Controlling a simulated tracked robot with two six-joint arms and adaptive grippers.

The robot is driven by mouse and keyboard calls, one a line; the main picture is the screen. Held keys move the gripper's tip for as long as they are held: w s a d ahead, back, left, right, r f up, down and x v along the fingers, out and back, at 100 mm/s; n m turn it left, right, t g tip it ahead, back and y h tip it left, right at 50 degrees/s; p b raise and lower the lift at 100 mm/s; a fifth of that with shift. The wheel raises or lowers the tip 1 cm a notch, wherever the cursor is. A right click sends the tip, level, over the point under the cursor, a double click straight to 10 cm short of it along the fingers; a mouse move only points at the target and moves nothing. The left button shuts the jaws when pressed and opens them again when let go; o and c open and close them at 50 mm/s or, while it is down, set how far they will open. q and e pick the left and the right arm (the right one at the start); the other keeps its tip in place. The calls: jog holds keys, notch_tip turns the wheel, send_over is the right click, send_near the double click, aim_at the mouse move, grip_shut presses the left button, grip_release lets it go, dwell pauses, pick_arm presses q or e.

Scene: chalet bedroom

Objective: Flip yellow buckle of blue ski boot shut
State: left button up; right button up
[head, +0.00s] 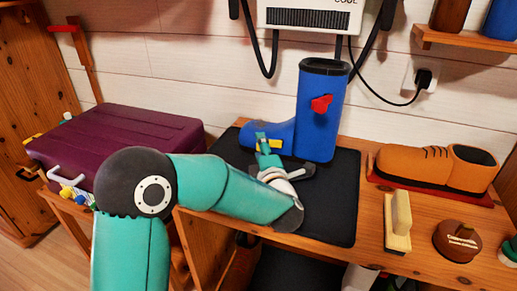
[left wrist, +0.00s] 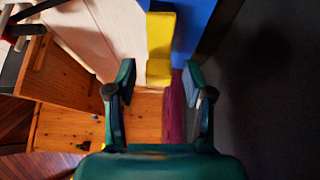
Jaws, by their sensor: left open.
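The blue ski boot (head: 322,120) stands upright on a black mat (head: 336,205), its toe to the left. A red buckle (head: 321,103) is on its shaft. The yellow buckle (head: 276,143) shows low on the boot's front part, partly hidden by my left gripper (head: 268,146). In the left wrist view the yellow buckle (left wrist: 160,42) is a long yellow piece beside the blue boot (left wrist: 192,28). Its lower end lies between the open fingertips of my left gripper (left wrist: 160,82), with gaps on both sides. I cannot tell the buckle's exact angle. My right gripper is out of view.
A purple suitcase (head: 120,140) lies to the left. An orange shoe (head: 420,165) on a red base, a brush (head: 398,220) and a brown round object (head: 457,240) are on the wooden bench at right. A white heater (head: 308,17) hangs behind, its cables beside the boot.

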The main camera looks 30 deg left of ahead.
pick_arm(q)
grip_shut()
jog(key=h+b, duration=0.1)
jog(key=m+t+h+b, duration=0.1)
jog(key=b, duration=0.1)
jog(key=shift+w+a+f+t, duration=0.2)
jog(key=shift+a+f+t, duration=0.1)
jog(key=shift+a, duration=0.05)
jog(key=shift+r+m+b, duration=0.1)
jog(key=shift+m+b, duration=0.3)
jog(key=shift+w+r, duration=0.1)
grip_release()
